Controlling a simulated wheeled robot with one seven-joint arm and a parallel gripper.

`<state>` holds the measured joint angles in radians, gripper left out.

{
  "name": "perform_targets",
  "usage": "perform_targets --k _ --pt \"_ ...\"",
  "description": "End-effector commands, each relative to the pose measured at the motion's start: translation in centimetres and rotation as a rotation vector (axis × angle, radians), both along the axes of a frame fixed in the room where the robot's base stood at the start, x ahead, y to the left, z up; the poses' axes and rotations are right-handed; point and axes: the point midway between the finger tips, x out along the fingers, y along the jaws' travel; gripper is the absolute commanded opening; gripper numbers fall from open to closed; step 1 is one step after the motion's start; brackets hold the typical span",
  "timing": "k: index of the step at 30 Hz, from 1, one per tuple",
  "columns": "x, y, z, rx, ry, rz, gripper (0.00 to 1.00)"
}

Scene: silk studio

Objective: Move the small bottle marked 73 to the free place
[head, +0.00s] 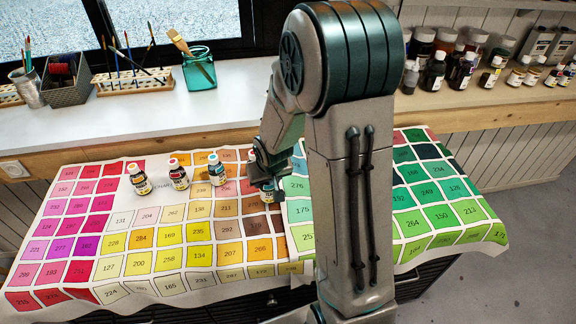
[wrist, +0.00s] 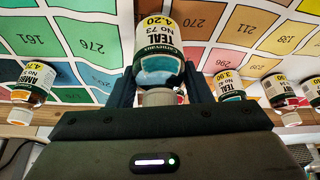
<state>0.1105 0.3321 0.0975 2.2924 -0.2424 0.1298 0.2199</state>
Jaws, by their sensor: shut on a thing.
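My gripper (wrist: 160,88) is shut on a small bottle labelled TEAL No 73 (wrist: 158,50), priced 4.20, with a teal patch on its label. The wrist picture shows it upside down, between the two fingers. In the head view my gripper (head: 264,172) is over the colour-chart cloth, and part of the held bottle (head: 268,193) shows below it. I cannot tell whether its base touches the cloth. A similar bottle marked TEAL and 3.90 (wrist: 230,84) stands beside it; it shows in the head view too (head: 217,172). The free place cannot be made out for certain.
Two more bottles stand left in the row, one with a red cap (head: 178,177) and one with an orange cap (head: 139,182). Another bottle marked 4.70 (wrist: 30,80) is on the held bottle's other side. The colour-chart cloth (head: 130,290) is clear in front. My arm hides its middle.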

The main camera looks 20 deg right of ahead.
Motion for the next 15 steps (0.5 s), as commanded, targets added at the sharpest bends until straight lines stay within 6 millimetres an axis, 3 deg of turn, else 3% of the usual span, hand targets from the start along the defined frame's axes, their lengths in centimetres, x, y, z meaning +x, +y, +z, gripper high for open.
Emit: perform_targets --k 9,15 --pt "-0.2 -6.4 3.3 -0.005 -0.002 -0.057 0.19" --pt "-1.2 -9.5 5.9 -0.004 -0.002 -0.059 0.19"
